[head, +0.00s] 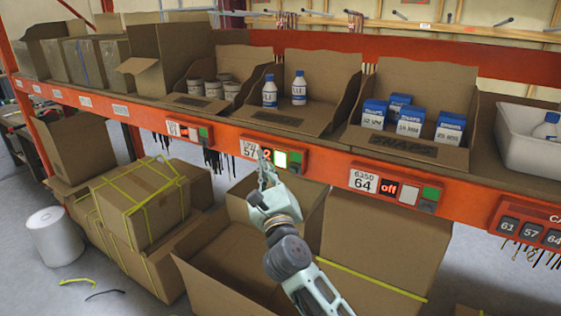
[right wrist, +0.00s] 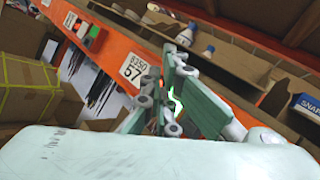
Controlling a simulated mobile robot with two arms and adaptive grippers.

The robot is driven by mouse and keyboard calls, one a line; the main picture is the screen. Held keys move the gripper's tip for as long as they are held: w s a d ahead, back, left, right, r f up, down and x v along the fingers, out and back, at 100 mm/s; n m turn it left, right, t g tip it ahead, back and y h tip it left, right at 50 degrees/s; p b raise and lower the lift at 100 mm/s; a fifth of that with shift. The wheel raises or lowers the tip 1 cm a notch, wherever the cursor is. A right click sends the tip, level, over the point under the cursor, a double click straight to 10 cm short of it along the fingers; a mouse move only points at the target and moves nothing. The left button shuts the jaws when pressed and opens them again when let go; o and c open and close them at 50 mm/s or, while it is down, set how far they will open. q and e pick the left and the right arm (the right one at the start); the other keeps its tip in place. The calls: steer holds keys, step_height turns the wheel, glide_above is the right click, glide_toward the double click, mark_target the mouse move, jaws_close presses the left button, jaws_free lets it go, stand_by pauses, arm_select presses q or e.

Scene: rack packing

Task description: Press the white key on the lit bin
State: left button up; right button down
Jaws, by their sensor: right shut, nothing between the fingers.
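The lit unit (head: 281,157) is on the orange rail below the bottle bin, beside a label ending in 57. My left gripper is not in view.
The bottle bin (head: 318,66) stands above the lit unit. An open carton (head: 215,275) and strapped boxes (head: 140,200) stand below. A white tub (head: 515,125) is at right.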

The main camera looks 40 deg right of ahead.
mark_target(274, 159)
steer(key=shift+w+d+p, duration=0.15)
steer(key=shift+w+d, duration=0.15)
steer(key=shift+d, duration=0.35)
steer(key=shift+w+d+p, duration=0.15)
steer(key=shift+w+d, duration=0.1)
steer(key=shift+d, duration=0.35)
stand_by(0.4)
steer(key=shift+d, duration=0.1)
steer(key=shift+w+d, duration=0.15)
steer(key=shift+d, duration=0.2)
steer(key=shift+w+d+p, duration=0.15)
steer(key=shift+d+p, duration=0.25)
stand_by(0.8)
steer(key=shift+a, duration=0.1)
steer(key=shift+s+a, duration=0.35)
steer(key=shift+a, duration=0.4)
